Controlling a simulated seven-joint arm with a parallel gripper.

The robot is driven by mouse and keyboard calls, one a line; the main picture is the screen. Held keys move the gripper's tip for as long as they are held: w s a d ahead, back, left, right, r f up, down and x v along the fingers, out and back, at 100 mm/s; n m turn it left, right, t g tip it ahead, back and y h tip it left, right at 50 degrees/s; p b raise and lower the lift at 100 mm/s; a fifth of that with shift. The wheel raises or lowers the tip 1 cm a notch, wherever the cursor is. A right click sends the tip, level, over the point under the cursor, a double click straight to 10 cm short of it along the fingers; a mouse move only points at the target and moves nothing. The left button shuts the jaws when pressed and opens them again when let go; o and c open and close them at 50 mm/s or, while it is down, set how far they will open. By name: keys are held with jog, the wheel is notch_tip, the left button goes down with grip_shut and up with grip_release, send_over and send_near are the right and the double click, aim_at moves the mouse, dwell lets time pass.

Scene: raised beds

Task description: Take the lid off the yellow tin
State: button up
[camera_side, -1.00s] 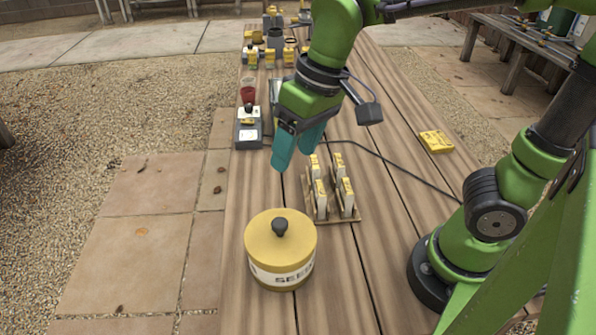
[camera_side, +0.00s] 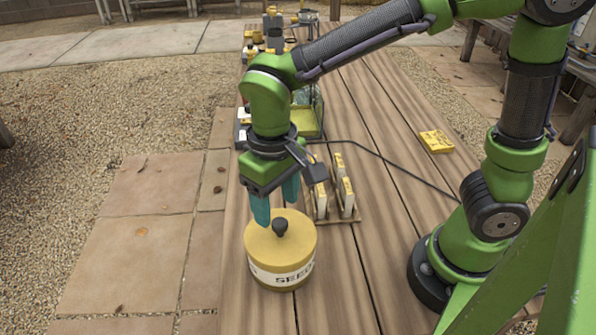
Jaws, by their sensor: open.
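The yellow tin (camera_side: 283,277) stands upright near the front of the wooden table, with a white label band reading "SEED". Its yellow lid (camera_side: 295,243) is on it, with a dark round knob (camera_side: 280,227) at the centre. My gripper (camera_side: 275,209) points down just above and behind the lid. Its two teal fingers are apart with nothing between them. The left finger's tip overlaps the lid's far left part in the picture, and the right finger's tip is behind the knob. I cannot tell whether either touches the lid.
A small wooden rack (camera_side: 346,219) with several upright seed packets stands close behind the tin to the right. A yellow packet (camera_side: 436,142) lies farther right, near a dark cable (camera_side: 400,173). A green-edged container (camera_side: 310,125) is behind my gripper. The table right of the tin is clear.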

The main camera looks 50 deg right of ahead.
aim_at(279, 222)
jog(key=shift+d+f, duration=0.15)
jog(key=shift+f, duration=2.8)
grip_shut()
